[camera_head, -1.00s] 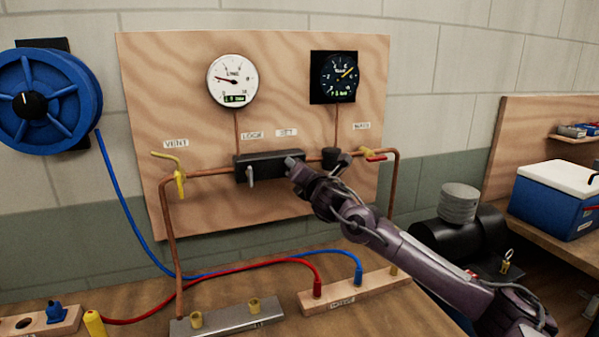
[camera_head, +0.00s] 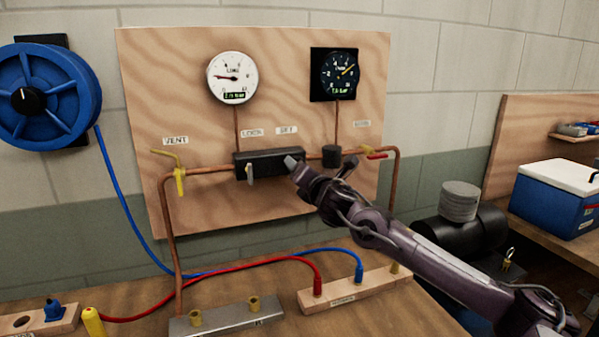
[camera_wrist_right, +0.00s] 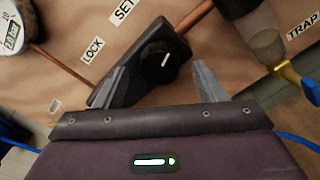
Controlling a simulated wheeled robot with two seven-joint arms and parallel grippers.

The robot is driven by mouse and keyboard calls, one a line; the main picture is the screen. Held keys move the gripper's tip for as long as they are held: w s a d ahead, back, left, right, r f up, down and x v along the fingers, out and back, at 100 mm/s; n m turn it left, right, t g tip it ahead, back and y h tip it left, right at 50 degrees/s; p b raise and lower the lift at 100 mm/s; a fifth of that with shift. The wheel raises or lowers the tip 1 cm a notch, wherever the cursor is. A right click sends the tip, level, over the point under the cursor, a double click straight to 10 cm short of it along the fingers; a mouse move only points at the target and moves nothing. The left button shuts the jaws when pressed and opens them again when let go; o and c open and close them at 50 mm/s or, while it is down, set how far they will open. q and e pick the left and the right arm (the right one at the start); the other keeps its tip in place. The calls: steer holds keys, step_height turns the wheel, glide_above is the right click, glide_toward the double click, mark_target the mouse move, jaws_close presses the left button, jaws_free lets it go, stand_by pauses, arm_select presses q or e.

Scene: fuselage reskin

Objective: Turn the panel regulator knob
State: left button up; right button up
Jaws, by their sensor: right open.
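The black regulator block (camera_head: 262,166) is on the wooden panel's copper pipe, below the LOCK and SET labels. In the right wrist view its round black knob (camera_wrist_right: 158,64) shows a white line on its face. In the head view my right gripper covers the knob. My right gripper (camera_wrist_right: 159,68) is open, its two grey fingers on either side of the knob; I cannot tell whether they touch it. In the head view the gripper (camera_head: 293,164) is at the block's right end. My left gripper is not in view.
A dark cylinder (camera_head: 331,156) and a yellow valve with a red handle (camera_head: 375,156) are close right of the gripper. A white gauge (camera_head: 232,78) and black gauge (camera_head: 341,74) are above. Hoses cross the bench below.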

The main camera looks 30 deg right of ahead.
steer(key=b+v, duration=0.1)
steer(key=v, duration=0.4)
steer(key=shift+a, duration=0.1)
stand_by(0.3)
